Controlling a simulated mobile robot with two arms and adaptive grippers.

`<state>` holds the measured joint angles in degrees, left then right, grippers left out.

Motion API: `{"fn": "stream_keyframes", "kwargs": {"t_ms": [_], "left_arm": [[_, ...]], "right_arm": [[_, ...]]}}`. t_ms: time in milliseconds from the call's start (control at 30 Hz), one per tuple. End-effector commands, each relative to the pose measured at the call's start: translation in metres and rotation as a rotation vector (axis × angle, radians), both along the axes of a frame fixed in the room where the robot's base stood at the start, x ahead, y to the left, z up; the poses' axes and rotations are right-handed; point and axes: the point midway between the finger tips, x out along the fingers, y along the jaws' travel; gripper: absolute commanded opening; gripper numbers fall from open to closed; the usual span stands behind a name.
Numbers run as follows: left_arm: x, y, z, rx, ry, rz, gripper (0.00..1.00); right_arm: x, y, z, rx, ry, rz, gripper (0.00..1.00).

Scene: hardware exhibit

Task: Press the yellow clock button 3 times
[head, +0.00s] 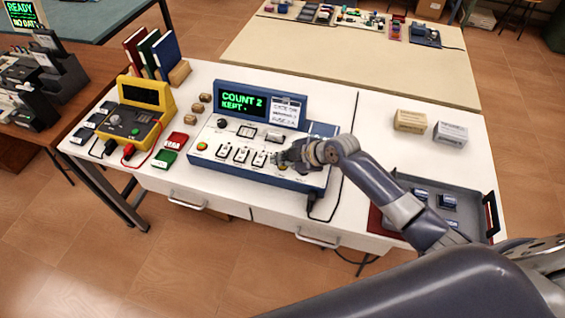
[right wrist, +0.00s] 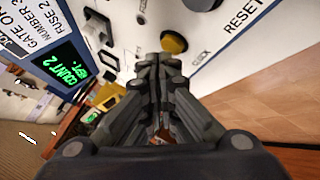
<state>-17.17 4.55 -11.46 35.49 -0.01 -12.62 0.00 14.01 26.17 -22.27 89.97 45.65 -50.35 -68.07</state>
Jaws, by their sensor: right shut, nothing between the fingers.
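The yellow clock button (right wrist: 173,42) sits on the white face of the blue-framed console (head: 318,179). In the right wrist view it is just beyond my right fingertips (right wrist: 158,60), beside a partly covered label. I cannot tell whether they touch it. In the head view my right gripper (head: 280,157) is shut and empty, low over the right part of the console, and hides most of the button. The console's green display (head: 243,105) reads COUNT 2 and KEPT; it also shows in the right wrist view (right wrist: 68,70). My left gripper is not in view.
Several white switches (head: 240,154) and a red-centred button (head: 202,146) lie left of my gripper. A yellow meter (head: 130,120) stands farther left. A grey tray (head: 478,188) and two small boxes (head: 410,121) are on the right. A black cable leaves the console's front right.

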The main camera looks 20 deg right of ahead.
Motion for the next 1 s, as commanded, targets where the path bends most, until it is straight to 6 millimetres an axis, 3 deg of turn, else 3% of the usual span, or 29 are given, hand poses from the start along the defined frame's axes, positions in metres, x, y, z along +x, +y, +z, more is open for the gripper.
{"fn": "stream_keyframes", "kwargs": {"t_ms": [467,1000], "left_arm": [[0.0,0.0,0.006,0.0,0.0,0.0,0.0],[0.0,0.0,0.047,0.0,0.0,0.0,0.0]], "right_arm": [[0.0,0.0,0.009,0.0,-0.002,0.0,0.0],[0.0,0.0,0.057,0.0,-0.002,0.001,0.0]]}}
